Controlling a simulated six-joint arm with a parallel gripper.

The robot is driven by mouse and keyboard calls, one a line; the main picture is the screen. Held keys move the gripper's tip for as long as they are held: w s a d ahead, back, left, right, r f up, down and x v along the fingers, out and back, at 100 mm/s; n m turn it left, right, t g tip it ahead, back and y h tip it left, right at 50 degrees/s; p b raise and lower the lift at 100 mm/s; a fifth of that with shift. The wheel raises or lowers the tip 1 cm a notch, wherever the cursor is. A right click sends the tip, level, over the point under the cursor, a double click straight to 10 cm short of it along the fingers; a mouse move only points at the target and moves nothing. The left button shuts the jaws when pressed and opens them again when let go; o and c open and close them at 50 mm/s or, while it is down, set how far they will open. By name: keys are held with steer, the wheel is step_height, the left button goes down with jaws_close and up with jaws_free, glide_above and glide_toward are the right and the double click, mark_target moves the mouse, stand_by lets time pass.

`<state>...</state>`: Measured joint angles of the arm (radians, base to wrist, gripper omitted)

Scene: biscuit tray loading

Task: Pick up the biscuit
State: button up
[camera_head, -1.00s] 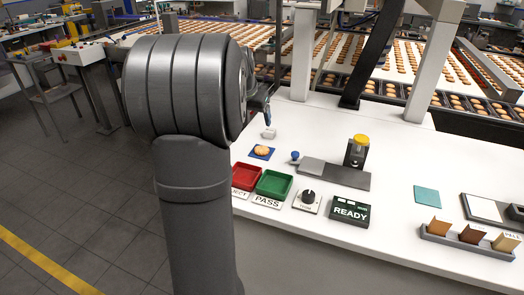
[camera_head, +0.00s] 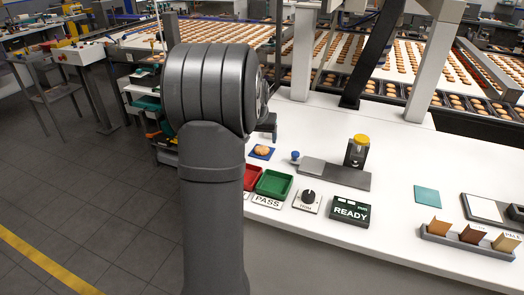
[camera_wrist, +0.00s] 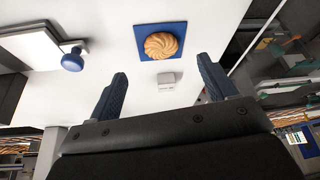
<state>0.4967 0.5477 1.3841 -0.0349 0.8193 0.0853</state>
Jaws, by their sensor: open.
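A round, swirled golden biscuit (camera_wrist: 161,45) lies on a blue square mat (camera_wrist: 177,28) on the white table in the wrist view. In the head view the biscuit (camera_head: 262,149) and its mat (camera_head: 254,156) are just right of my arm. My gripper (camera_wrist: 165,84) is open and empty, with its two dark blue fingers spread apart. The biscuit appears beyond the fingertips and between their lines, not touched by either finger. In the head view my arm hides most of the gripper.
A blue-knobbed device (camera_head: 295,156) and a yellow-topped post (camera_head: 358,150) stand to the right.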

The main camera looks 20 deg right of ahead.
mark_target(262, 149)
steer(key=x, duration=0.7)
steer(key=shift+w+d+f, duration=0.1)
steer(key=shift+w+d, duration=0.1)
steer(key=c, duration=0.8)
